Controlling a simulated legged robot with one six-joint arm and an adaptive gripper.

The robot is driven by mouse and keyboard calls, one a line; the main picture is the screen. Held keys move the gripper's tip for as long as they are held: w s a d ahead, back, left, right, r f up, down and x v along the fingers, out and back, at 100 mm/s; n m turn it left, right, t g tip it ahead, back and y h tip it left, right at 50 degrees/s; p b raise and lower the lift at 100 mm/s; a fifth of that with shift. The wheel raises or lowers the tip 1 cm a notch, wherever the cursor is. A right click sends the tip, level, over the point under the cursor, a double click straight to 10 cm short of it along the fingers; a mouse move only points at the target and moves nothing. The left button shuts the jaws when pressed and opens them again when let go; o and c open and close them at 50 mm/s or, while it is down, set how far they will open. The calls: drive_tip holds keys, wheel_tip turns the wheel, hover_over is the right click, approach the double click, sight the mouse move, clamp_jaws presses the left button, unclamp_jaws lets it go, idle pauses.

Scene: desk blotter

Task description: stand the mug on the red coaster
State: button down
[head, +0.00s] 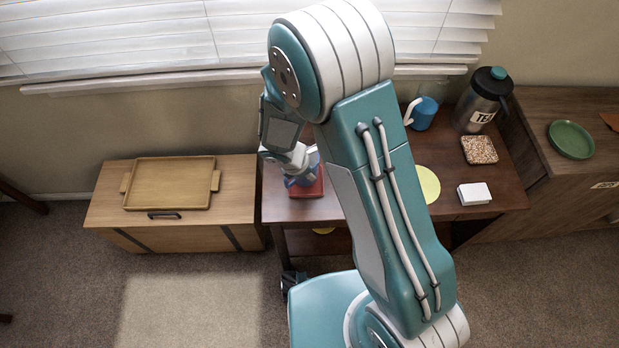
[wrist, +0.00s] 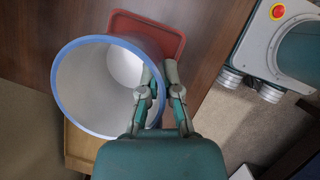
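The mug, white inside with a blue rim, shows large in the wrist view (wrist: 90,90) and partly behind my wrist in the head view (head: 301,182). The red coaster (head: 314,189) lies at the left end of the dark desk. It also shows behind the mug in the wrist view (wrist: 150,28). My gripper (wrist: 160,75) is closed on the mug's right side, with its fingers either side of the wall. The mug looks about upright and overlaps the coaster. Its base contact is hidden, so I cannot tell whether it touches.
A blue cup (head: 422,113), a steel flask (head: 482,101), a speckled square (head: 479,150), a white box (head: 474,194) and a yellow disc (head: 427,184) stand on the desk's right half. A wooden tray (head: 170,184) sits on a chest at left. A green plate (head: 571,139) is far right.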

drive_tip(key=shift+f, duration=1.4)
drive_tip(key=c, duration=0.8)
unclamp_jaws()
drive_tip(key=shift+f, duration=0.1)
drive_tip(key=v, duration=1.2)
drive_tip(key=s+d+r+m+y, duration=0.1)
drive_tip(key=s+d+r+m, duration=0.1)
drive_tip(key=d+r+m, duration=0.45)
drive_tip(key=s+d+r+m+y, duration=0.1)
drive_tip(key=d+r+m, duration=0.25)
drive_tip(key=r, duration=0.55)
drive_tip(key=s+d+r+m+t+y, duration=0.2)
drive_tip(key=s+d+r+m, duration=0.3)
drive_tip(key=s+r+m, duration=0.4)
drive_tip(key=shift+s+d+m+t, duration=0.4)
drive_tip(key=shift+s+m+t, duration=0.6)
drive_tip(key=shift+m, duration=0.5)
